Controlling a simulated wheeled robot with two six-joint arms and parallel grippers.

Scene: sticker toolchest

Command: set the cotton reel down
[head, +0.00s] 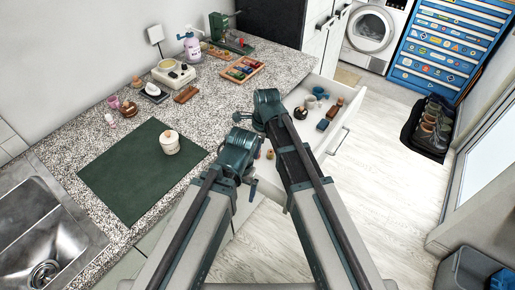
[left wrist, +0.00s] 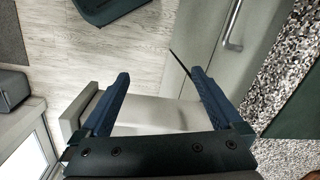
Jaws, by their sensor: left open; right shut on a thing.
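My right gripper (head: 268,104) is the upper one, over the open drawer (head: 344,130). Its wrist hides its fingers and what they hold, so I cannot see the cotton reel clearly. My left gripper (head: 240,150) is lower and closer, beside the counter edge; its fingers are mostly hidden in the head view. In the left wrist view its two blue fingers (left wrist: 160,103) are wide apart with nothing between them. Small tan pieces (head: 270,154) show between the two arms; I cannot tell what they are.
The drawer holds several small things, including a teal cup (head: 319,91) and a dark blue block (head: 323,125). A lidded white pot (head: 169,142) stands on the green mat (head: 125,180). A wooden tray (head: 242,70) and a scale (head: 173,74) stand further back on the counter (head: 215,105).

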